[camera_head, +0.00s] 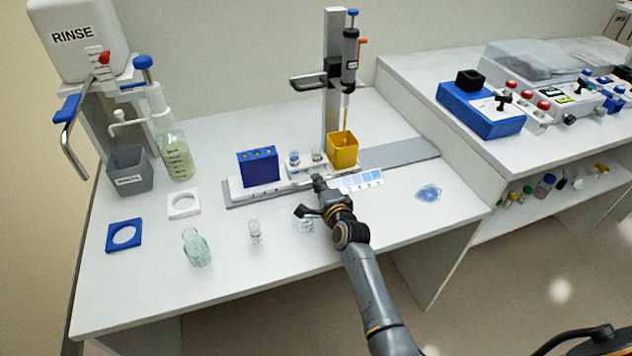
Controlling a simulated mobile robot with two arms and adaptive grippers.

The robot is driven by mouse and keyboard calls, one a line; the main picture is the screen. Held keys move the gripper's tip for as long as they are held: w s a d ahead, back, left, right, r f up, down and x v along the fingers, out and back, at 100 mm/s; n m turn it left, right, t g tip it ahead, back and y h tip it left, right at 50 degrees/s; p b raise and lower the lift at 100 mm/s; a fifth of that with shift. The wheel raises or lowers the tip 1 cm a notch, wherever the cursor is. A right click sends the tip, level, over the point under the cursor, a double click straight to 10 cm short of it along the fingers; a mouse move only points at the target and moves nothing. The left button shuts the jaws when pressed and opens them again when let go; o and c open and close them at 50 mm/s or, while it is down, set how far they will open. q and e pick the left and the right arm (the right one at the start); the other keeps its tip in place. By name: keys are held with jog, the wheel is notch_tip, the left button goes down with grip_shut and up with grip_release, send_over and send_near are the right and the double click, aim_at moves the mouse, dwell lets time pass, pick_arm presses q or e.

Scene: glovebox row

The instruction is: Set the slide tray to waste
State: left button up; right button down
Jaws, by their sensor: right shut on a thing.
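The slide tray (236,190) is a white carriage on a long grey rail (405,152) in the middle of the bench. It carries a blue block (258,168), small vials (294,159) and a yellow cup (343,150). The yellow cup is below the tip of an upright pipette (349,60) on a stand. My right gripper (318,183) reaches in from the front and is shut at the tray's front edge; its fingertips and the part they grip are small and partly hidden. A strip with blue and white labels (358,180) lies just right of the gripper. My left gripper is not in view.
A glass bottle (196,248), small vials (254,232), a blue square ring (124,236) and a white one (184,204) stand or lie at front left. A rinse tank (75,40) and grey bin (128,172) are behind. A side bench with devices is right.

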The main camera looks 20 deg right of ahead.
jog(key=shift+a+f, duration=0.1)
jog(key=shift+a, duration=0.25)
jog(key=shift+d, duration=0.1)
jog(key=c, duration=1.7)
grip_release()
jog(key=shift+s, duration=0.1)
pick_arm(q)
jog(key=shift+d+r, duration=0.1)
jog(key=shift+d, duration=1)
pick_arm(e)
jog(key=v, duration=0.7)
jog(key=shift+s, duration=0.2)
